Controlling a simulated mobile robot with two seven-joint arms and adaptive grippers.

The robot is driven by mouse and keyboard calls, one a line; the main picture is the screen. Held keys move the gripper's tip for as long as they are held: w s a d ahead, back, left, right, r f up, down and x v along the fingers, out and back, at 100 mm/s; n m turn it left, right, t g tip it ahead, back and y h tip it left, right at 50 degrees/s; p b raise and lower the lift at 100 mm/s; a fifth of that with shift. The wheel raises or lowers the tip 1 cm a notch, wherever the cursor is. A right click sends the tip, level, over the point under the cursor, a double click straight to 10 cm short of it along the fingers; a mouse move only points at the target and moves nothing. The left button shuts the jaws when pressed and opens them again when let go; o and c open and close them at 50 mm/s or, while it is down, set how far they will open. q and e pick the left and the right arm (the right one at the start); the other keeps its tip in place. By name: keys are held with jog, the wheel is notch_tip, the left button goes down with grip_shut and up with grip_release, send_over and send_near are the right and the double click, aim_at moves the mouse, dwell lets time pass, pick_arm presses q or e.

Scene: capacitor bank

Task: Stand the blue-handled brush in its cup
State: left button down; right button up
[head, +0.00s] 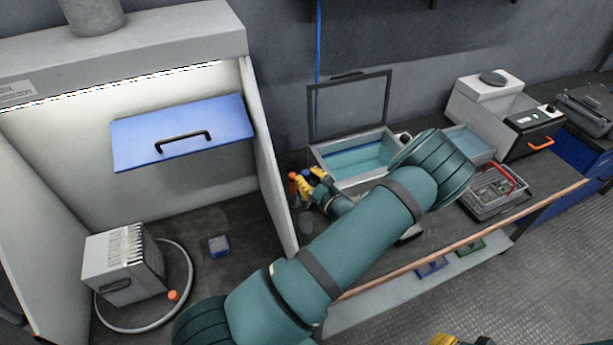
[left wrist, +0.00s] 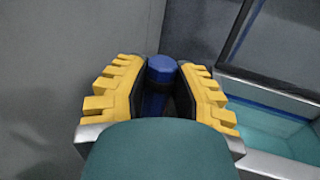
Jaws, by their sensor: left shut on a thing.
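The blue-handled brush shows as a blue handle end (left wrist: 161,68) between the yellow fingers of my left gripper (left wrist: 160,88) in the left wrist view. The fingers are shut on the handle, which looks roughly upright. In the head view my left gripper (head: 309,182) is beside the fume hood's right wall, with a bit of the blue handle (head: 317,173) showing. A dim grey cup-like shape (head: 306,222) is below the gripper. I cannot tell whether the brush is inside it. The bristles are hidden. Yellow finger parts of my right gripper (head: 443,341) barely show at the bottom edge.
A small orange tip (head: 293,176) is just left of the left gripper. The hood wall (head: 268,165) stands close on the left. An open-lidded basin (head: 350,158) is on the right. My left arm hides part of the bench.

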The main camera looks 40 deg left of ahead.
aim_at(308, 202)
pick_arm(q)
jog(key=shift+f+b, duration=2.15)
jog(key=shift+f, duration=0.7)
jog(key=shift+f+b, duration=1.65)
jog(key=shift+f, duration=0.75)
jog(key=c, duration=0.7)
grip_release()
jog(key=shift+c, duration=0.2)
jog(key=v, duration=1.2)
